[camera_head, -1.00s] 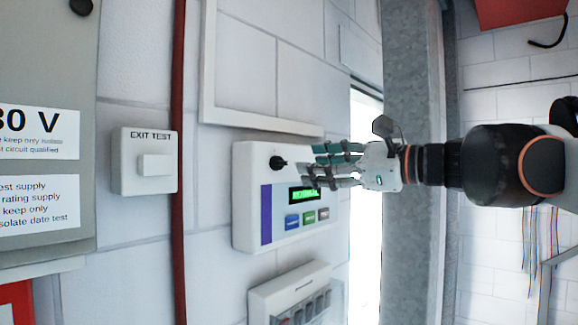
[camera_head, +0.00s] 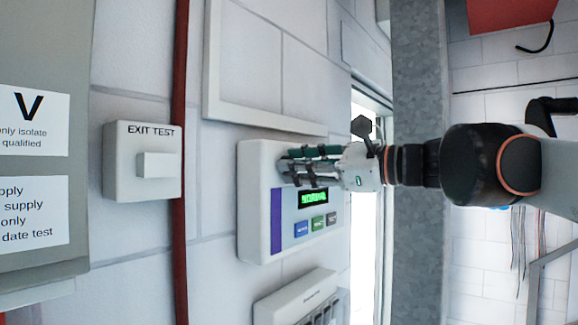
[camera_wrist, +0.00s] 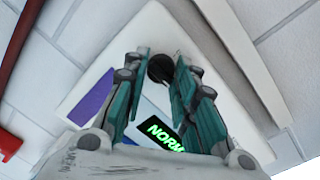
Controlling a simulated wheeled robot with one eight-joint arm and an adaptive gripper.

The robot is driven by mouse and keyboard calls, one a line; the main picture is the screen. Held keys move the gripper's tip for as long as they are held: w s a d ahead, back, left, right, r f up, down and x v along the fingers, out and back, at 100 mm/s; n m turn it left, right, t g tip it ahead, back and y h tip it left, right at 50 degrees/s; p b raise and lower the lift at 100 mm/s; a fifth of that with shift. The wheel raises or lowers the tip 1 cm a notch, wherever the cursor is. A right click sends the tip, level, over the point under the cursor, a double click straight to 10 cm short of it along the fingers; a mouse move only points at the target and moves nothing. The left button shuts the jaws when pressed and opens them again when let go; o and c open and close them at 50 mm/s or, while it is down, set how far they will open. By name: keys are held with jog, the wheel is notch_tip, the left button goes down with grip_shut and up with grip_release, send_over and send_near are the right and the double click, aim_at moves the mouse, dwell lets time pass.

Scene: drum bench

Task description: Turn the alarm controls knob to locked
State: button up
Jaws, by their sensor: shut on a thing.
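The alarm control panel (camera_head: 254,215) is a white wall box with a purple stripe, a lit green display (camera_head: 313,198) and several coloured buttons. In the wrist view the display (camera_wrist: 165,136) shows letters beginning "NOR". The black knob (camera_wrist: 160,68) sits at the top of the panel, between my fingertips. My gripper (camera_head: 288,166) reaches in from the right, and its teal fingers (camera_wrist: 160,78) are closed around the knob. In the head view the fingers hide the knob, and its pointer direction cannot be told in either view.
A white exit test switch (camera_head: 143,184) is on the wall to the left, beyond a red vertical pipe (camera_head: 179,230). Another white switch box (camera_head: 297,298) is below the panel. A grey metal column (camera_head: 418,90) stands behind my wrist.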

jog(key=shift+n, duration=0.4)
jog(key=n, duration=0.5)
jog(key=n+h+p, duration=0.1)
jog(key=n, duration=1)
jog(key=shift+r+t+h, duration=0.3)
dwell(0.5)
jog(key=o, duration=1)
jog(key=shift+s, duration=0.1)
jog(key=shift+o, duration=0.2)
